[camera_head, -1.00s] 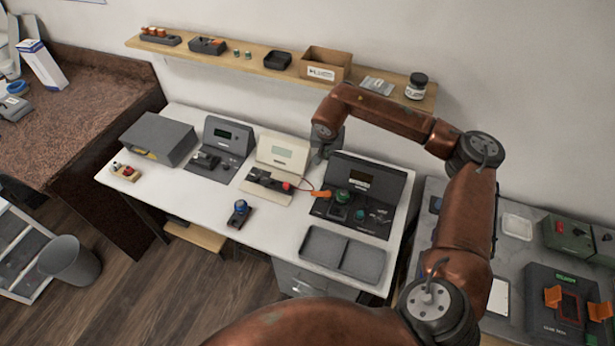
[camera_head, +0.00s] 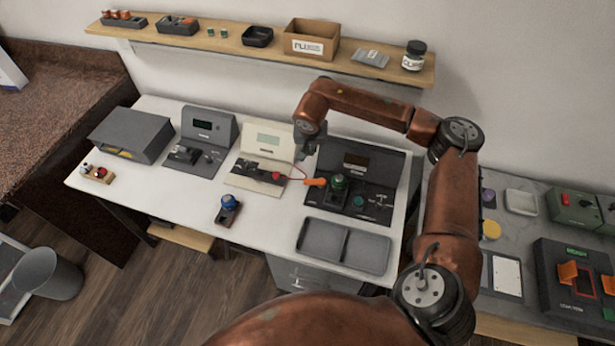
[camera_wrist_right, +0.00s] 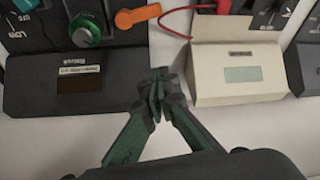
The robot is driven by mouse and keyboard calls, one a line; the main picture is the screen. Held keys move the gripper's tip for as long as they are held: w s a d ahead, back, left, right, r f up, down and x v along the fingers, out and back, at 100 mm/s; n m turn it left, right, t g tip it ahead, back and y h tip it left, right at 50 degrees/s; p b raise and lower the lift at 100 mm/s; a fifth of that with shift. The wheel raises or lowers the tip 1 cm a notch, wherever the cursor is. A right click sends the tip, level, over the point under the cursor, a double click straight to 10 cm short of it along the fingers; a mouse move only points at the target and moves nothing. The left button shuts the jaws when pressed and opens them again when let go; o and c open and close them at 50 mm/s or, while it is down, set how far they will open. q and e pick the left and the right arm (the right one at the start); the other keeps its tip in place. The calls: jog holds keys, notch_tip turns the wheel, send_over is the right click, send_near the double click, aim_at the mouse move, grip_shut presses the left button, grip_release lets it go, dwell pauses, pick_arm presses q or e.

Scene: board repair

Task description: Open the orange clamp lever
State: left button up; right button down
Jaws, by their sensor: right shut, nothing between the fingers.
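An orange lever-like piece (camera_head: 315,182) lies at the left edge of the dark console (camera_head: 361,165), beside a green knob (camera_head: 339,182). In the right wrist view the orange piece (camera_wrist_right: 137,17) has a rounded end, and a red wire runs near its other end. Two orange flaps (camera_head: 568,273) also stand on a dark device at the far right; I cannot tell which is the clamp lever. My right gripper (camera_head: 303,154) is shut and empty, behind the orange piece and apart from it. Its closed fingertips show in the wrist view (camera_wrist_right: 157,86). My left gripper is out of view.
The cream meter (camera_head: 265,148) stands left of my right gripper, the dark console right of it, with a narrow gap between. A grey tray (camera_head: 344,245) lies at the bench front. The wall shelf (camera_head: 270,52) holds a cardboard box (camera_head: 311,41) above my arm.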

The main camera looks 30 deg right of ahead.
aim_at(315, 182)
pick_arm(q)
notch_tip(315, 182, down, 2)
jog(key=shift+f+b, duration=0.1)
jog(key=shift+b, duration=0.45)
pick_arm(e)
notch_tip(315, 182, down, 3)
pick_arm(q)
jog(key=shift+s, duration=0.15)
pick_arm(e)
jog(key=shift+w+f, duration=0.1)
jog(key=b+x, duration=0.1)
jog(key=x, duration=0.8)
jog(key=shift+f+b, duration=0.3)
jog(key=shift+f, duration=0.15)
jog(key=shift+s+a, duration=0.4)
jog(key=shift+s, duration=0.2)
jog(key=shift+s+a, duration=0.4)
jog(key=shift+s, duration=0.2)
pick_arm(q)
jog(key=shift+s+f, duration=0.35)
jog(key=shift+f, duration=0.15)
pick_arm(e)
jog(key=shift+s+a, duration=0.25)
jog(key=shift+s, duration=0.15)
